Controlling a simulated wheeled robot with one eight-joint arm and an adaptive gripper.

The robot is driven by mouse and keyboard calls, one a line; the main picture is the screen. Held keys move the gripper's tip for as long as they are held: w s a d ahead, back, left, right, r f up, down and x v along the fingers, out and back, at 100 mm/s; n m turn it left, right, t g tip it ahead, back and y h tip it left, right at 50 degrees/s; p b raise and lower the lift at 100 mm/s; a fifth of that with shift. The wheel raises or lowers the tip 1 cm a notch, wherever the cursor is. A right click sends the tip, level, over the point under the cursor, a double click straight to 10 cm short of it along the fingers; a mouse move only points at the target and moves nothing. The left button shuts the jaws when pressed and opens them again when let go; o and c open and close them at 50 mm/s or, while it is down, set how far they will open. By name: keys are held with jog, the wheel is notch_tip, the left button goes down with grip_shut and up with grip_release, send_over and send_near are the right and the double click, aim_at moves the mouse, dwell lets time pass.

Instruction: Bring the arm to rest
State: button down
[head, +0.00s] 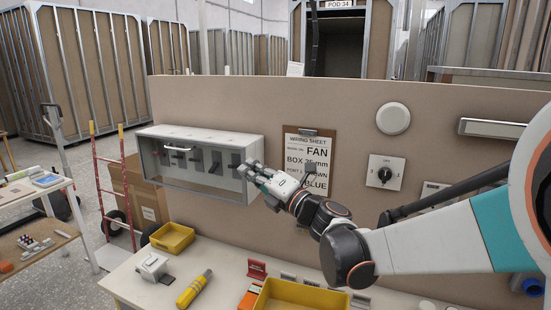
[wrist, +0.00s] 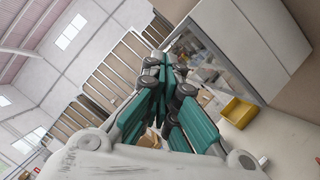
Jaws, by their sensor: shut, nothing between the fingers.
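My arm reaches in from the right edge of the head view. My gripper (head: 250,170) is shut and empty, in front of the right end of a clear-fronted switch box (head: 200,155) on the beige wall panel. I cannot tell whether it touches the box. In the wrist view the teal fingers of my gripper (wrist: 165,65) come together, with nothing seen between them. The box also shows in the wrist view (wrist: 205,50), close beside the fingers.
A bench (head: 140,285) below holds yellow trays (head: 172,238), a yellow tool (head: 194,289) and small parts. A wiring sheet (head: 306,165), a rotary switch (head: 385,172) and a round white fitting (head: 393,118) are on the panel near my arm. A red ladder-like trolley (head: 112,185) stands at left.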

jog(key=d+r+m+t+h, duration=0.35)
jog(key=d+m+h, duration=0.45)
jog(key=d+m, duration=0.35)
jog(key=s+d+f+m+h+b, duration=0.1)
jog(key=s+d+f+m+h, duration=0.15)
jog(key=d+m, duration=0.2)
jog(key=s+d+f+m+h+b, duration=0.1)
jog(key=s+d+m+h, duration=0.3)
jog(key=d, duration=0.2)
jog(key=s+d+f+m+g+h, duration=0.2)
jog(key=s+d+f+m+g, duration=0.3)
jog(key=s+f+m, duration=0.3)
jog(key=s+f+m+g+y, duration=0.1)
jog(key=s+f+m+g, duration=0.1)
jog(key=s+f, duration=0.4)
jog(key=s+a+f+m+g+y+b, duration=0.1)
jog(key=s+f+m+g, duration=0.2)
jog(key=s+f, duration=0.3)
jog(key=s, duration=0.5)
jog(key=shift+s+f, duration=0.15)
jog(key=shift+f, duration=0.2)
